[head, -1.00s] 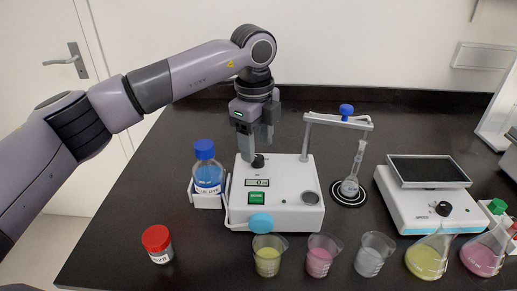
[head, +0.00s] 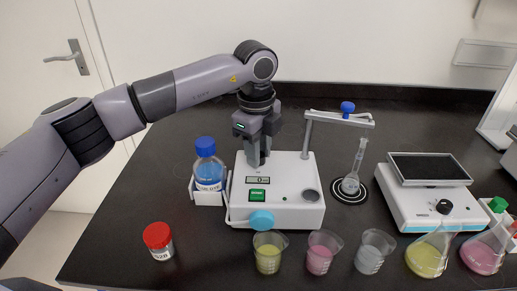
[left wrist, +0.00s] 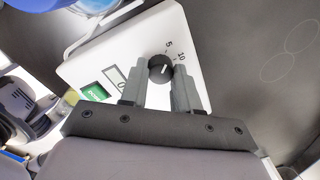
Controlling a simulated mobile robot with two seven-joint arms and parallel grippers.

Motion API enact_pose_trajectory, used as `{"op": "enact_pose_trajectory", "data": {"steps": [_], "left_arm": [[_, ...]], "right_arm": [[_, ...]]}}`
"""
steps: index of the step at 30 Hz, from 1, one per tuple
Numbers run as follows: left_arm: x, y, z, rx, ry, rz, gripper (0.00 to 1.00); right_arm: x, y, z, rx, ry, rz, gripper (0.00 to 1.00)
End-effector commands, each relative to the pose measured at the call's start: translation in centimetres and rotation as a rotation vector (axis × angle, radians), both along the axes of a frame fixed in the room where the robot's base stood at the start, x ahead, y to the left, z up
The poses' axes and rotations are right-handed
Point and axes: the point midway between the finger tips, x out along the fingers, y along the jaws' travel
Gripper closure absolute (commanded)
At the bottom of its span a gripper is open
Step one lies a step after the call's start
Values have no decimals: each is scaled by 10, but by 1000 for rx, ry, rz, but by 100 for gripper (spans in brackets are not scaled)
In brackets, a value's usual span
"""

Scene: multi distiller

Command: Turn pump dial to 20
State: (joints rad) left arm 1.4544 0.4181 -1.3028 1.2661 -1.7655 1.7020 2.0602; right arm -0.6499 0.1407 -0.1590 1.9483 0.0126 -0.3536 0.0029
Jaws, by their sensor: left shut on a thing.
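The pump (head: 285,195) is a white box with a small display (head: 258,180) and a green button (head: 257,195). Its black dial (left wrist: 160,68) shows in the left wrist view, with a white pointer line and the marks 5 and 10 beside it. In the head view my gripper hides the dial. My left gripper (head: 258,162) points down at the back left of the pump top. In the left wrist view its two fingers (left wrist: 158,82) are on either side of the dial, shut on it. The display digits are too small to read surely. My right gripper is not in view.
A blue-capped bottle (head: 208,168) stands left of the pump. Several beakers, such as the yellow one (head: 268,258), line the front. A red-capped jar (head: 159,241) stands front left.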

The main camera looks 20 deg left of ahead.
Motion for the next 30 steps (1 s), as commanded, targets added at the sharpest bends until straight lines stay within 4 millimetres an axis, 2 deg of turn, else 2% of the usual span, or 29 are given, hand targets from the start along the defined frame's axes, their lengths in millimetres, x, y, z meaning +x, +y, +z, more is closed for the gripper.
{"op": "enact_pose_trajectory", "data": {"steps": [11, 30], "left_arm": [[0, 0, 0, 0, -2, -201, 100], [1, 1, 1, -3, -2, -804, 100]], "right_arm": [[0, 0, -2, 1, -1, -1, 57], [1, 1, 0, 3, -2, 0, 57]]}}
